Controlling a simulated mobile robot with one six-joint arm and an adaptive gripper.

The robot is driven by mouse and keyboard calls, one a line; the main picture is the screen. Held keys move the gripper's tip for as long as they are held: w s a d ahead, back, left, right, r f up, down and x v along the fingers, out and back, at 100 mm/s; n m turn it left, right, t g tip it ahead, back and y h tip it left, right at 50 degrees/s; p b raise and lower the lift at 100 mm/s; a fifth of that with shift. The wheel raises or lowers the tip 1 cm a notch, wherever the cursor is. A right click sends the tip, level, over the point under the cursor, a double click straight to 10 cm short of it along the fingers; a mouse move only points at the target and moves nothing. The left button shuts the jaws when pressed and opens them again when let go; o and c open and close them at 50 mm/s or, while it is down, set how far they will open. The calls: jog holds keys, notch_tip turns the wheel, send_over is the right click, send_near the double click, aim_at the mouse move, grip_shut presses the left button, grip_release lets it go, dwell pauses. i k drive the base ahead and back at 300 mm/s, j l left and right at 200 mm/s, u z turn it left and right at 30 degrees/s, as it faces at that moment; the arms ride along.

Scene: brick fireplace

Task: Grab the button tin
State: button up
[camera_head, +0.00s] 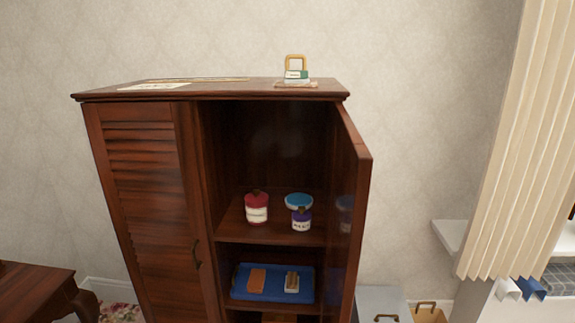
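Several small containers stand on the upper shelf (235,228) of an open wooden cabinet. A red jar (256,208) with a pale label and dark knob is on the left. A round tin with a blue top (298,199) is to its right, towards the back. A small purple jar (301,222) with a pale label stands in front of the tin and hides part of it. The labels are too small to read, so I cannot tell for sure which is the button tin. My gripper is not in view.
The right cabinet door (352,200) is open towards me; the left door (145,200) is shut. A blue tray (240,283) with two small items is on the lower shelf. A curtain (520,140) hangs right; a dark wooden table (35,290) stands left.

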aim_at(256, 214)
jog(key=i+l+u, duration=0.15)
jog(key=l+u, duration=0.15)
jog(key=i+l+u, duration=0.1)
jog(key=l+u, duration=0.2)
jog(key=l, duration=0.2)
jog(key=l+u, duration=0.3)
jog(key=k+j, duration=0.1)
jog(key=j, duration=0.15)
jog(key=i+j, duration=0.35)
jog(key=j, duration=0.15)
jog(key=i+j, duration=0.3)
jog(key=j, duration=0.2)
jog(key=i+j, duration=0.35)
jog(key=i+l, duration=0.1)
jog(key=i, duration=0.8)
